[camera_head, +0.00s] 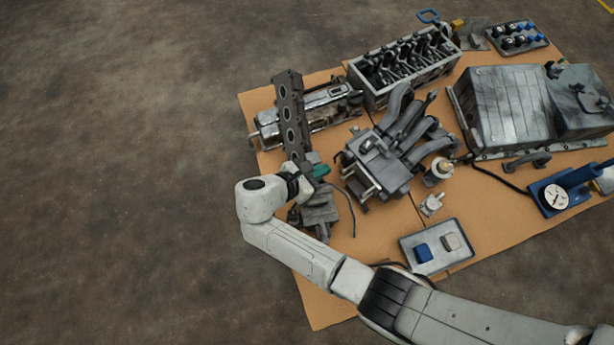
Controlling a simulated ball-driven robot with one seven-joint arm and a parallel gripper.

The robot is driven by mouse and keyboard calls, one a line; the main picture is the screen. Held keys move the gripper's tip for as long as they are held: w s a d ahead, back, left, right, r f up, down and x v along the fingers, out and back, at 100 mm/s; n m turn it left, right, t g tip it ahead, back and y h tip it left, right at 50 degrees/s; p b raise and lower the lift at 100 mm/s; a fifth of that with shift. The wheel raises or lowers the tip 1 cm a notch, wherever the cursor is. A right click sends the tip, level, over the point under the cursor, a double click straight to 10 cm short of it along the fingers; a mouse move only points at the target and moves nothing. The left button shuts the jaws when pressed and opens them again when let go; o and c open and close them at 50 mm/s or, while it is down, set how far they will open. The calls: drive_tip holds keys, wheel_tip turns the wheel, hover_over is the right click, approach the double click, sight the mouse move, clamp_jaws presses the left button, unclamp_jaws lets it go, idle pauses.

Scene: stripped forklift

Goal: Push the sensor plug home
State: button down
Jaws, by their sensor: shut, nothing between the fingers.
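My gripper (307,178) is at the left end of the cardboard, beside a small green piece (321,170). The green piece may be the sensor plug; it is too small to be sure. A thin dark cable (350,210) curves down to the right from near it. My gripper is shut with nothing held, and my wrist partly hides it. A grey metal part (320,212) lies just below and behind my wrist. Whether the green piece is fully seated in anything cannot be made out.
A long dark manifold (290,110) rises just above my gripper. A grey engine part with curved pipes (385,160) stands to the right. A tray (440,263) holds a blue and a pale block. A cylinder head (405,65) lies behind. Bare floor (120,180) is at left.

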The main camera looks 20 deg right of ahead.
sight(351, 153)
drive_tip(key=d, duration=0.1)
drive_tip(key=w+d+b, duration=0.1)
drive_tip(key=d, duration=0.1)
drive_tip(key=d+f, duration=0.1)
drive_tip(key=shift+w+d+b, duration=0.15)
drive_tip(key=shift+d+b, duration=0.1)
drive_tip(key=shift+b, duration=0.05)
drive_tip(key=shift+w+d+r, duration=0.1)
drive_tip(key=shift+d+r, duration=0.05)
drive_tip(key=shift+d, duration=0.15)
drive_tip(key=shift+d, duration=0.1)
drive_tip(key=shift+w+d+r+p, duration=0.1)
drive_tip(key=shift+w+d+p, duration=0.1)
drive_tip(key=shift+d+p, duration=0.35)
drive_tip(key=shift+w+d+r+p, duration=0.15)
drive_tip(key=shift+d+p, duration=0.15)
drive_tip(key=shift+d, duration=0.3)
drive_tip(key=shift+w+d+f, duration=0.2)
drive_tip(key=shift+d+f, duration=0.05)
drive_tip(key=shift+d, duration=0.25)
